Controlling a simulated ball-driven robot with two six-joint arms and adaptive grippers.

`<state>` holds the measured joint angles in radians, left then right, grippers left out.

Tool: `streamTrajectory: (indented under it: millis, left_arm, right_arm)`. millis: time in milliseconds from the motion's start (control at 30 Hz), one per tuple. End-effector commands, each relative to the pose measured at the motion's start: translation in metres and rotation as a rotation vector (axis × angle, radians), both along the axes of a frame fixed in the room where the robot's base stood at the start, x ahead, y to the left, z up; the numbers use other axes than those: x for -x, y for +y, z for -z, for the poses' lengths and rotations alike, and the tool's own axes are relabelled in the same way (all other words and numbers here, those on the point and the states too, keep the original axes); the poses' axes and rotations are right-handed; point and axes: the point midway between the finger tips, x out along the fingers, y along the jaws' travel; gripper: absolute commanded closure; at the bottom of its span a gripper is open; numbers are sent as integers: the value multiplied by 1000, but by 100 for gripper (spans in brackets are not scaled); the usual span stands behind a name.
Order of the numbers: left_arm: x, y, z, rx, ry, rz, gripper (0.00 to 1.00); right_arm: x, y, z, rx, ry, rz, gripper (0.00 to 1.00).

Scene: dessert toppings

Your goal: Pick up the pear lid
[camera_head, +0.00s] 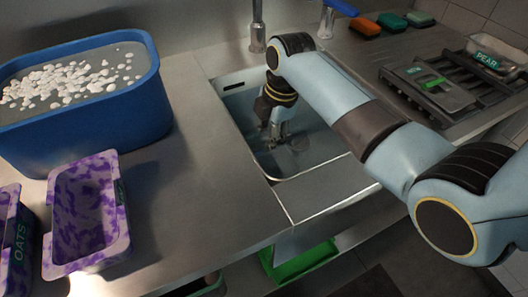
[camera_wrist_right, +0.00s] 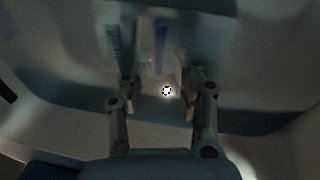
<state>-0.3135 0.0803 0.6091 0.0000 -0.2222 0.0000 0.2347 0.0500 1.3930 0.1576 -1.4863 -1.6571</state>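A grey lid (camera_head: 433,88) with a green handle and a small label lies on the dark rack at the right; its label is too small to read, so I cannot be sure it is the pear lid. A clear container (camera_head: 498,50) marked PEAR stands behind it. My right gripper (camera_head: 274,144) points down into the sink, far left of the rack. In the right wrist view its two fingers (camera_wrist_right: 158,88) stand apart with nothing clearly held between them. My left gripper is not in view.
The sink (camera_head: 300,165) surrounds my right gripper, with a faucet (camera_head: 257,35) behind it. A blue tub (camera_head: 90,135) of white bits and purple-patterned containers (camera_head: 112,215) stand left. Sponges (camera_head: 365,27) lie at the back. The counter between tub and sink is clear.

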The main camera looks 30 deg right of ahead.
Motion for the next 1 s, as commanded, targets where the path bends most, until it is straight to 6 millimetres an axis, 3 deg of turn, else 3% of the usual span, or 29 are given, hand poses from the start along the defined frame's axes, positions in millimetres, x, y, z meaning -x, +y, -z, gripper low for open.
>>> streamTrajectory:
  millis: [300,567,800,1000]
  left_arm:
    - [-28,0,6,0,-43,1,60]
    - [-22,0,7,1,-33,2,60]
    - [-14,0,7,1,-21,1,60]
    - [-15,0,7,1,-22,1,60]
  right_arm:
    - [-8,3,45,-1,3,0,71]
    - [-9,4,48,0,0,0,71]
    - [-9,4,48,0,1,0,99]
    - [-9,4,48,0,0,0,100]
